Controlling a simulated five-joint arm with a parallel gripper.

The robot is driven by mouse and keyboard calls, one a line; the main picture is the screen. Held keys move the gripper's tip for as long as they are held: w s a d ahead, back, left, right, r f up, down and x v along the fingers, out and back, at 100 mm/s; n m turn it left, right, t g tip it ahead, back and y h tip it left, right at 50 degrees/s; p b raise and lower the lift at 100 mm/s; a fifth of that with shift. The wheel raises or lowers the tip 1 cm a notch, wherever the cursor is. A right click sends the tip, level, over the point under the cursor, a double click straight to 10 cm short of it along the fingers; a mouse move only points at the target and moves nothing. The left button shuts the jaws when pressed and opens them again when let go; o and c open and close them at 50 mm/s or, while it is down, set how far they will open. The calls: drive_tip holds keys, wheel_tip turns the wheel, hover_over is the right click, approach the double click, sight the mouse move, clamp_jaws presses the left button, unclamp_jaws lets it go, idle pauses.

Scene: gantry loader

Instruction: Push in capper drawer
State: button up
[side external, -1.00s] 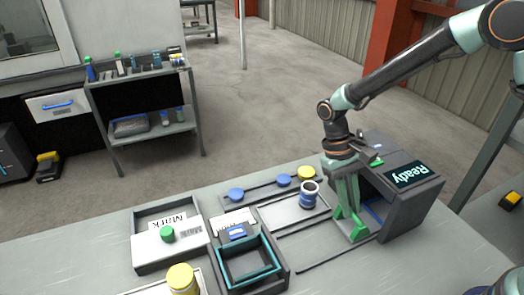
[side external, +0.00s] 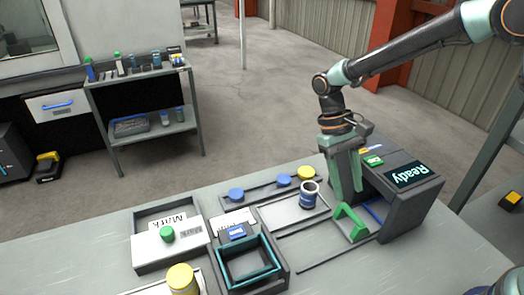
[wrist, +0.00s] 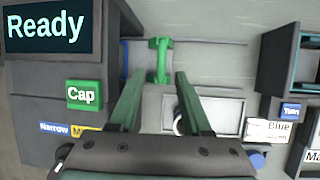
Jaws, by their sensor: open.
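The capper (side external: 410,195) is a dark box with a lit "Ready" display, at the right of the table. In the wrist view its display (wrist: 48,30) is at the upper left. The green drawer handle (side external: 350,224) stands just outside the capper's open front; it also shows in the wrist view (wrist: 161,60). A blue part (side external: 373,212) shows inside the opening, and the drawer body is mostly hidden. My gripper (side external: 347,197) is open and empty, pointing down above and behind the handle. In the wrist view its fingertips (wrist: 158,80) are spread just short of the handle.
A white cup with a blue band (side external: 308,196) stands on a pale plate left of my gripper. Two thin rails run left from the capper. A green Cap button (wrist: 84,94) is on the capper.

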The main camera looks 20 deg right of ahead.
drive_tip(key=v, duration=0.7)
drive_tip(key=shift+r, duration=0.15)
drive_tip(key=s+d+r+t+y, duration=0.1)
drive_tip(key=s+d+r+t, duration=0.7)
drive_tip(key=s+d+t, duration=0.2)
drive_tip(key=shift+d+r+n, duration=0.3)
drive_tip(key=shift+d+r, duration=0.05)
drive_tip(key=shift+r, duration=0.05)
idle(1.4)
